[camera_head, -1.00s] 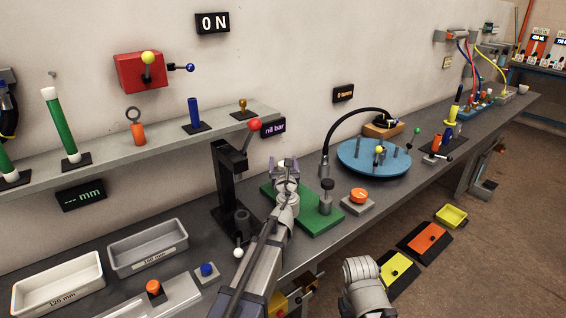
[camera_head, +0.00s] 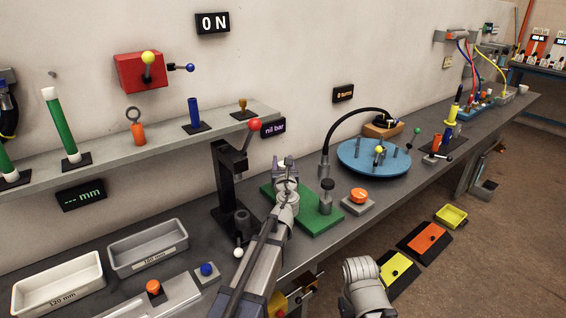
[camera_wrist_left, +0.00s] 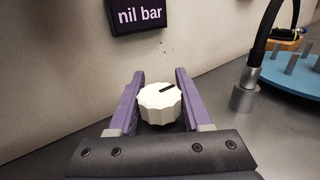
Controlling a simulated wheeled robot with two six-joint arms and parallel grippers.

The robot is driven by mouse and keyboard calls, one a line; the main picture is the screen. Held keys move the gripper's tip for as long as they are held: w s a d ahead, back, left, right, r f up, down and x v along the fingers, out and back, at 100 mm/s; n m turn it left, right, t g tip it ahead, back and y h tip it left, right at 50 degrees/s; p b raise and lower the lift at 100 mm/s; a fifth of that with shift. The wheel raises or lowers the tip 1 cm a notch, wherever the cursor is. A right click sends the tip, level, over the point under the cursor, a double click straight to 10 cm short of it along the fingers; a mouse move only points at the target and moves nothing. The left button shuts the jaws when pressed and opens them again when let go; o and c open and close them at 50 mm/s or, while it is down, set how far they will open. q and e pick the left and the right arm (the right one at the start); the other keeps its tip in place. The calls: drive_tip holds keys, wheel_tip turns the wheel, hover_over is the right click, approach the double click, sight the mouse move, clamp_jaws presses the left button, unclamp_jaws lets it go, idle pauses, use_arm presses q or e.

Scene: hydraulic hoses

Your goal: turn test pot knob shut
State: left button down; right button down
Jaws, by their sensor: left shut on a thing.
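The test pot knob is a white scalloped knob (camera_wrist_left: 160,104) with a black pointer line on its top, which points up and to the right in the left wrist view. My left gripper (camera_wrist_left: 159,100) has its two purple fingers on either side of the knob and is shut on it. In the head view my left gripper (camera_head: 286,165) is over the green base plate (camera_head: 318,220). There the gripper hides most of the knob and the pot under it. My right gripper is not in view.
A black press with a red-balled lever (camera_head: 253,125) stands left of the gripper. An orange button (camera_head: 358,195) and a blue turntable (camera_head: 350,157) are to the right. A purple display reading "nil bar" (camera_wrist_left: 140,14) hangs behind the knob.

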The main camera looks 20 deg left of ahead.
use_arm(q)
drive_tip(key=shift+h, duration=0.3)
drive_tip(key=m+h, duration=0.1)
drive_tip(key=h, duration=0.1)
drive_tip(key=m+h, duration=0.2)
drive_tip(key=h, duration=0.1)
drive_tip(key=d+m+h, duration=0.1)
drive_tip(key=m+h, duration=0.1)
drive_tip(key=shift+w+d+t+h, duration=0.1)
drive_tip(key=shift+t+h, duration=0.2)
drive_tip(key=shift+d+m+g+h, duration=0.2)
drive_tip(key=shift+m+h, duration=0.4)
drive_tip(key=shift+h, duration=0.2)
drive_tip(key=shift+d+m+g+h, duration=0.2)
drive_tip(key=shift+m+h, duration=0.4)
drive_tip(key=shift+h, duration=0.2)
drive_tip(key=shift+c, duration=1.7)
unclamp_jaws()
drive_tip(key=shift+v, duration=4)
